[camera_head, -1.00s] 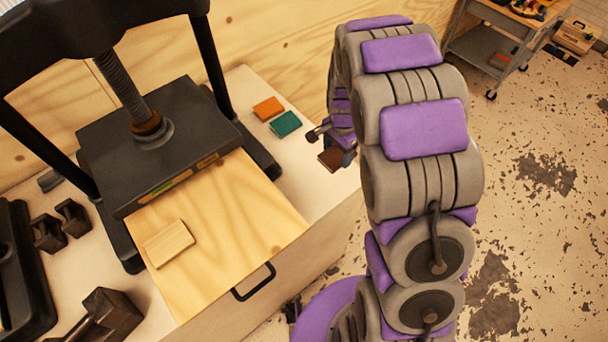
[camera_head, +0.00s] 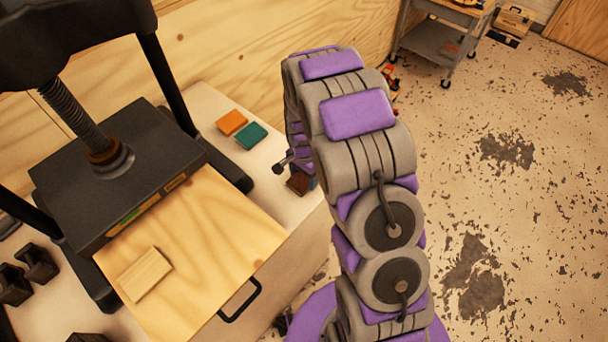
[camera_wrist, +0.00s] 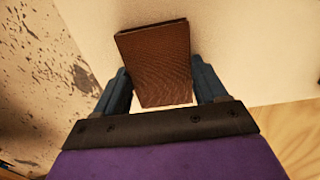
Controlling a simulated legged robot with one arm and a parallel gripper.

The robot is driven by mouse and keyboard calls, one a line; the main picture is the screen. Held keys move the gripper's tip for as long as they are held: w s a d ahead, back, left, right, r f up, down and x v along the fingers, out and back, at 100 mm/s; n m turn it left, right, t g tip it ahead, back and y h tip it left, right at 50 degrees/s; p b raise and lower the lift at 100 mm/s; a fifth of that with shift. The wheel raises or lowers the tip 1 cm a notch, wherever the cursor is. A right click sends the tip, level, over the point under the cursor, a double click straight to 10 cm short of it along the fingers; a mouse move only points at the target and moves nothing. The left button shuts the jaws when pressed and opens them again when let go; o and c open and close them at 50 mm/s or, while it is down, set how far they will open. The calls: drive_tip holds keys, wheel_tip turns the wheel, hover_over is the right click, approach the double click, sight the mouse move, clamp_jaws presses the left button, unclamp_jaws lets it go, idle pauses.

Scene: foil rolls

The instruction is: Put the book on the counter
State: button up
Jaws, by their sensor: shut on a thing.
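A dark brown book (camera_wrist: 160,62) stands between the two blue fingers of my gripper (camera_wrist: 162,88), which is shut on it. In the head view the brown book (camera_head: 299,183) shows beside the right edge of the pale counter (camera_head: 292,203), partly hidden by my arm. In the wrist view the pale counter surface (camera_wrist: 235,40) is behind the book. I cannot tell whether the book touches it. An orange book (camera_head: 231,122) and a teal book (camera_head: 238,145) lie flat on the counter, left of my gripper.
A black screw press (camera_head: 120,170) with a wooden board (camera_head: 205,235) stands on the counter. A small light wood block (camera_head: 144,274) lies on that board. Dark metal blocks (camera_head: 36,262) sit at left. A grey cart (camera_head: 435,42) stands far back on the worn floor.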

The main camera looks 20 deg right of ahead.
sight(304, 178)
drive_tip(key=shift+a, duration=0.15)
drive_tip(key=o, duration=0.9)
drive_tip(key=shift+a, duration=0.1)
drive_tip(key=shift+o, duration=0.8)
drive_tip(key=shift+d, duration=0.4)
wheel_tip(304, 178, up, 12)
drive_tip(key=p, duration=0.2)
drive_tip(key=s+r+n, duration=0.5)
drive_tip(key=s+r, duration=0.7)
drive_tip(key=s, duration=0.4)
drive_tip(key=s+r+n+g, duration=0.1)
drive_tip(key=s+r+n, duration=0.1)
drive_tip(key=s, duration=0.7)
drive_tip(key=s+a+r+n, duration=0.1)
drive_tip(key=s+n, duration=0.3)
drive_tip(key=s, duration=0.5)
drive_tip(key=shift+r+g, duration=0.4)
drive_tip(key=shift+r, duration=0.15)
